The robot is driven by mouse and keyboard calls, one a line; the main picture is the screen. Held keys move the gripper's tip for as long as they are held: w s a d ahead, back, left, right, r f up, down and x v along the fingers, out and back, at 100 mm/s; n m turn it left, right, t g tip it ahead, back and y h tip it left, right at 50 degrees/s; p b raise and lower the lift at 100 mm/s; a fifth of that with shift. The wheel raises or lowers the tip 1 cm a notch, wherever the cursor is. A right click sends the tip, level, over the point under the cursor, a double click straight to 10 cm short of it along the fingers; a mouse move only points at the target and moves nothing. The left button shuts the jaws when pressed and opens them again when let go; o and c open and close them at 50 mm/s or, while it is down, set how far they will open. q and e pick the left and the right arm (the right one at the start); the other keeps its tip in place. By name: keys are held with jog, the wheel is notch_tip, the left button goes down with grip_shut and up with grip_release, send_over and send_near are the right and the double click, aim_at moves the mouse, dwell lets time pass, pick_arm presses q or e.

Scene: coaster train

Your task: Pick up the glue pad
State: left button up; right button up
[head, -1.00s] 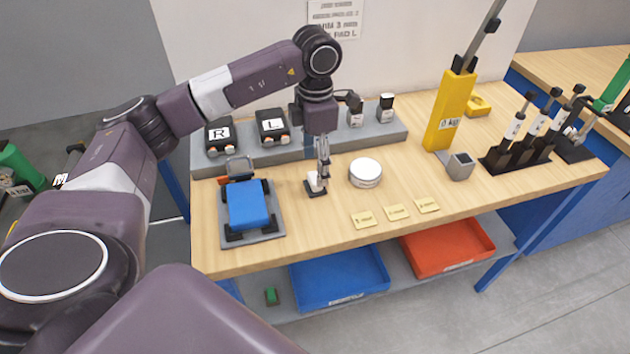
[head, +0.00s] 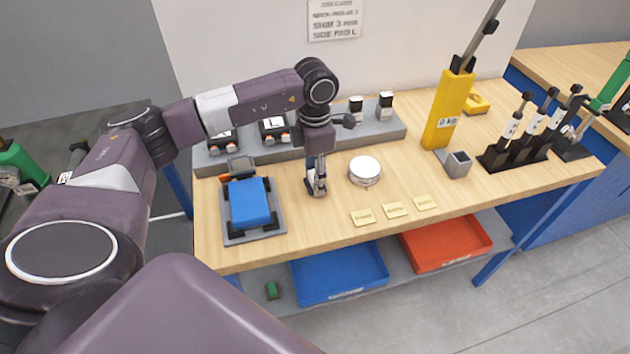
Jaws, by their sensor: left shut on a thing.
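My left gripper (head: 318,188) points down at the wooden bench top (head: 300,230), between the blue toy car and a round white pot. Its fingers are shut on a small white-and-dark thing, which I take to be the glue pad. The fingers hide most of it, and it is at or just above the bench surface; I cannot tell whether it touches. My right gripper is not in view.
A blue car (head: 249,202) on a grey plate stands left. The round white pot (head: 365,170) is close right. Small yellow cards (head: 394,210) lie in front. A grey ledge (head: 330,138) holds blocks behind. A yellow post (head: 446,115) and tool rack (head: 510,155) stand right.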

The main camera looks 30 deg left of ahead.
pick_arm(q)
jog(key=shift+c, duration=1.1)
jog(key=shift+w+r, duration=0.1)
jog(key=shift+r, duration=0.4)
notch_tip(320, 180, up, 19)
jog(key=shift+b, duration=0.75)
